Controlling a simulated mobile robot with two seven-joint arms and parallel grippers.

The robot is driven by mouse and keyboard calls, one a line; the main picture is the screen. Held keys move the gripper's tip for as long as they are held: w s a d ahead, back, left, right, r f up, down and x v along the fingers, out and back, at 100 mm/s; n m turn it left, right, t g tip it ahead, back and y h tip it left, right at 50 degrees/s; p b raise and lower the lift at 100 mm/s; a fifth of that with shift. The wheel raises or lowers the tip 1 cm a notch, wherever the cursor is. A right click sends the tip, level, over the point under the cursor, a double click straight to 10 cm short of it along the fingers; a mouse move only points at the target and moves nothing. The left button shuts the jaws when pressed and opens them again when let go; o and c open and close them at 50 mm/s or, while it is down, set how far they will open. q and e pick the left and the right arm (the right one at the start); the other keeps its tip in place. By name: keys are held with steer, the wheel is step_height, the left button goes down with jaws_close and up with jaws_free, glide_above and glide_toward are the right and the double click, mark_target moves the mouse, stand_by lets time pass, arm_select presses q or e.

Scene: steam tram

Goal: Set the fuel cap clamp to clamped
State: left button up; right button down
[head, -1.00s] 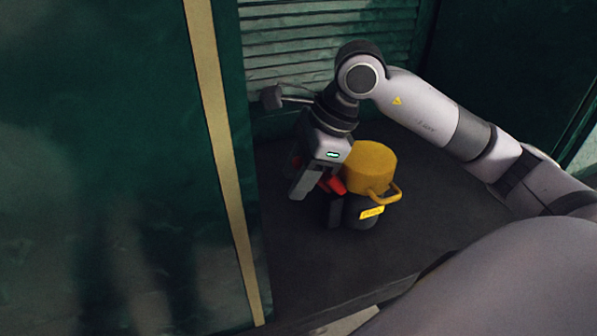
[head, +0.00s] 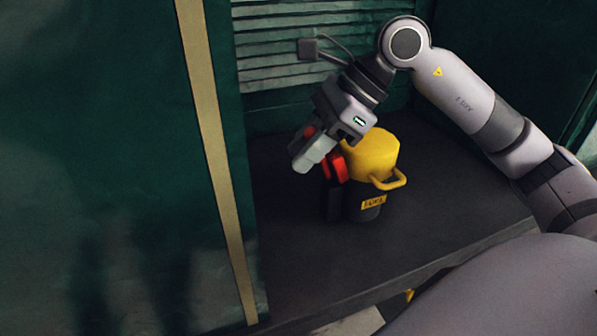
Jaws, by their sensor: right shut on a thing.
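The fuel cap (head: 371,155) is a yellow cap with a loop handle on its right, on top of a dark cylinder (head: 362,205) with a yellow label. The cylinder stands on a dark shelf. The clamp (head: 334,166) shows as a red part at the left side of the cap, partly hidden by my gripper. My right gripper (head: 314,150) reaches in from the upper right, at the left of the cap, and is shut on the red clamp part. The exact contact is partly hidden. My left gripper is not in view.
The dark shelf (head: 292,255) has free room in front of and left of the cylinder. A green wall with a tan strip (head: 213,140) closes off the left. Slatted panels (head: 283,55) stand behind.

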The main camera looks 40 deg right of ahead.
mark_target(325, 160)
steer(key=d+y+b, duration=0.1)
steer(key=b, duration=0.1)
steer(key=shift+f+t+b, duration=0.15)
steer(key=shift+t+b, duration=0.15)
steer(key=y+b, duration=0.1)
steer(key=d+y+b, duration=0.1)
steer(key=b, duration=0.1)
steer(key=shift+s+d+r, duration=0.1)
steer(key=shift+s+r, duration=0.1)
steer(key=shift+r, duration=0.15)
steer(key=shift+s+d+r+t+y+b, duration=0.15)
steer(key=shift+d+t+y+b, duration=0.15)
steer(key=shift+b, duration=0.55)
arm_select(q)
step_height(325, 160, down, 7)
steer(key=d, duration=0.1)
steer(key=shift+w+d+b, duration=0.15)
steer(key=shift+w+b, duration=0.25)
steer(key=shift+b, duration=0.05)
arm_select(e)
steer(key=shift+d+r, duration=0.1)
steer(key=shift+r, duration=0.15)
steer(key=c, duration=1.2)
jaws_free()
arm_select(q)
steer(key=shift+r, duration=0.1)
arm_select(e)
steer(key=shift+o, duration=0.2)
steer(key=shift+d, duration=0.1)
